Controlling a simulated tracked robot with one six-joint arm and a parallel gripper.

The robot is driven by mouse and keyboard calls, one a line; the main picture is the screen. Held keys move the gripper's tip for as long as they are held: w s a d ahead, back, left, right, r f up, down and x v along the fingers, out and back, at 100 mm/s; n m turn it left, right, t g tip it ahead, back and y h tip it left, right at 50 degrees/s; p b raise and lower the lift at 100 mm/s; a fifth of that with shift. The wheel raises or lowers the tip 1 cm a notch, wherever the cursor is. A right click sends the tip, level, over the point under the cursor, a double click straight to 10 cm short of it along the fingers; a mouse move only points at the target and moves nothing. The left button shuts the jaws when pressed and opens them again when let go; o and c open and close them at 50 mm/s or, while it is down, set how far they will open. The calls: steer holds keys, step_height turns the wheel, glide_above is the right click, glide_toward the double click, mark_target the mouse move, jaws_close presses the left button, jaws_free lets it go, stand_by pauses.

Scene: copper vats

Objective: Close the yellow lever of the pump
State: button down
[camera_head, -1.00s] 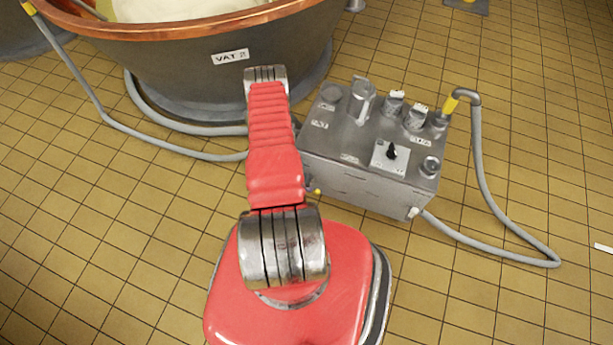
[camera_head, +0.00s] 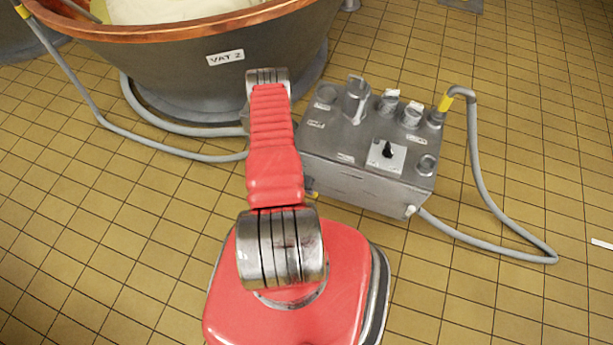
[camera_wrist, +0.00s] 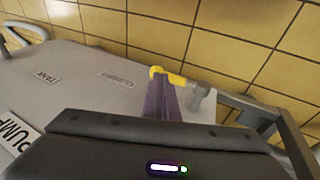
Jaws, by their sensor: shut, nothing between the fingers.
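The pump is a grey metal box (camera_head: 350,185) with knobs and a switch on top, right of my red arm in the head view. In the wrist view its grey face (camera_wrist: 75,85) carries a PUMP label at the left. The yellow lever (camera_wrist: 172,76) shows above centre in the wrist view, beside a grey fitting. A small yellow bit (camera_head: 314,196) shows at the box's lower left in the head view. My gripper (camera_wrist: 160,92) is shut and empty, its purple fingertips right at the yellow lever; whether they touch, I cannot tell. The head view does not show the fingers.
A copper-rimmed vat (camera_head: 190,70) labelled VAT 2 stands behind my arm. A grey hose (camera_head: 478,165) loops from the box's right side. Another hose (camera_head: 150,146) runs along the floor at the left. The tiled floor (camera_head: 120,245) in front is clear.

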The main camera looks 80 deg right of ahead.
step_height(320, 180, up, 13)
steer(key=a, duration=0.2)
steer(key=shift+w+a+f, duration=0.2)
stand_by(0.4)
